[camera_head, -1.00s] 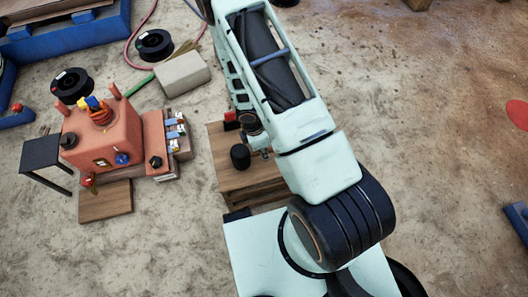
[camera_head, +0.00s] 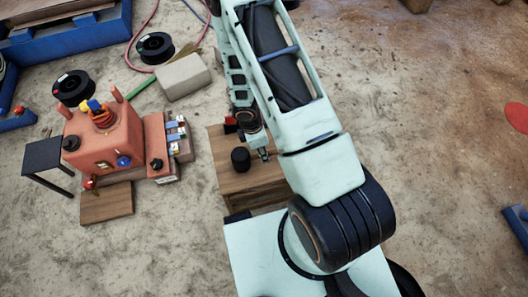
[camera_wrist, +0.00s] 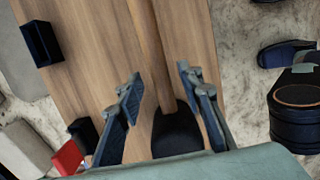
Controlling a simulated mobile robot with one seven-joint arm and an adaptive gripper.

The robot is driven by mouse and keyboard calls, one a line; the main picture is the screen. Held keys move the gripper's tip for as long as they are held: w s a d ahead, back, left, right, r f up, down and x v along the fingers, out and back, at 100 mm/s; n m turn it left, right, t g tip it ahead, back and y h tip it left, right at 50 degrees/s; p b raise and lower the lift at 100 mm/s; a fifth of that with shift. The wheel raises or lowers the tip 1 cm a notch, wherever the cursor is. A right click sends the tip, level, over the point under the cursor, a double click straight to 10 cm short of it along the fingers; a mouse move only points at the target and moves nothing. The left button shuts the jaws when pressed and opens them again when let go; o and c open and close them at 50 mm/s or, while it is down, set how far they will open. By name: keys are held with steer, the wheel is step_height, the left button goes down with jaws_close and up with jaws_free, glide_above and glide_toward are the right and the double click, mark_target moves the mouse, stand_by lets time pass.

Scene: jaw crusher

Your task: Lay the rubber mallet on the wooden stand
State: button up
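My gripper (camera_wrist: 165,88) is open, one finger on each side of the mallet, with gaps showing between fingers and handle. In the head view my gripper (camera_head: 264,154) is just right of the mallet head; my arm hides the handle.
A small dark open box (camera_wrist: 42,43) and a red item (camera_wrist: 68,157) are on or by the stand's edge. A pale block (camera_head: 183,75) lies behind the stand. The orange crusher model (camera_head: 103,140) stands left. Bare floor lies between them.

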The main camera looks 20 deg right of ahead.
step_height(320, 180, up, 9)
steer(key=a+p, duration=0.1)
steer(key=p, duration=0.1)
steer(key=shift+a+p, duration=0.25)
steer(key=shift+p, duration=0.1)
